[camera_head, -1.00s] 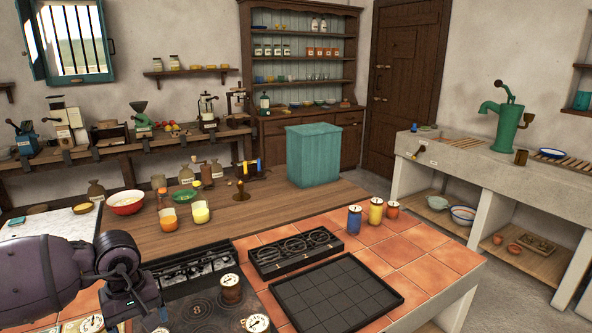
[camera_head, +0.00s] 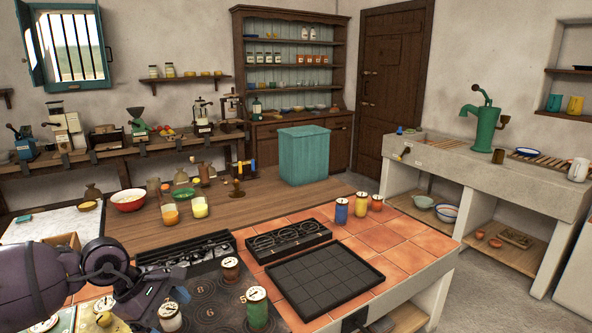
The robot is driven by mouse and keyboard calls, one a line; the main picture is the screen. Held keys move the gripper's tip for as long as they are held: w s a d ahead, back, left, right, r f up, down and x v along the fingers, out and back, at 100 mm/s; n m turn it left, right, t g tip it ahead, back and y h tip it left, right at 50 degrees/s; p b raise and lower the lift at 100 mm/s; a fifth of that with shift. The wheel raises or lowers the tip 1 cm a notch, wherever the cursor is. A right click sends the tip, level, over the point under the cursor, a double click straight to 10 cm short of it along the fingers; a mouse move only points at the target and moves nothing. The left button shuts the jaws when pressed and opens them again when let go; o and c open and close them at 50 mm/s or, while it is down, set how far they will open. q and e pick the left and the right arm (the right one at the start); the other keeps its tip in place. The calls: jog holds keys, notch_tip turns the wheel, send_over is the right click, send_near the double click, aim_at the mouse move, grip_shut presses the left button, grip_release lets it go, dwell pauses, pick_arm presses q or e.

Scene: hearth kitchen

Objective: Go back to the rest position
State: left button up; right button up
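My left arm comes in from the lower left, over the near left corner of the counter. Its gripper (camera_head: 160,300) points down toward the right near a white-lidded canister; I cannot tell whether the fingers are open or shut. A small dark part shows at the bottom edge below the black tray; it may be my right gripper (camera_head: 355,318), and its fingers cannot be made out.
The tiled counter holds a black gridded tray (camera_head: 318,282), a black rack (camera_head: 287,241), several canisters such as a green one (camera_head: 257,307), and a blue, a yellow and a red canister at the back. A teal bin (camera_head: 304,156) stands behind. Floor at right is clear.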

pick_arm(q)
jog(key=w+d+r+n+t+h, duration=0.2)
jog(key=d+r+n+t+h, duration=0.3)
jog(key=d+r+n+h, duration=0.8)
jog(key=s+a+f+n+t+y, duration=0.1)
jog(key=a+f+n+t+y, duration=0.4)
jog(key=n, duration=0.6)
jog(key=a+f+n+t+y, duration=0.2)
jog(key=f+n+y, duration=0.2)
jog(key=f+n, duration=0.5)
jog(key=s+a+f+n+t+y, duration=0.1)
jog(key=a+f+n+t+y, duration=0.25)
jog(key=n, duration=0.95)
jog(key=s+a+f+n+g+y, duration=0.2)
jog(key=s+f+n, duration=0.3)
jog(key=s+f, duration=0.5)
jog(key=s+a+f+n+g+y, duration=0.3)
jog(key=s+f, duration=0.6)
jog(key=s, duration=0.4)
jog(key=shift+a+f+n+g+y, duration=0.4)
jog(key=shift+n+y, duration=0.25)
jog(key=shift+n, duration=0.45)
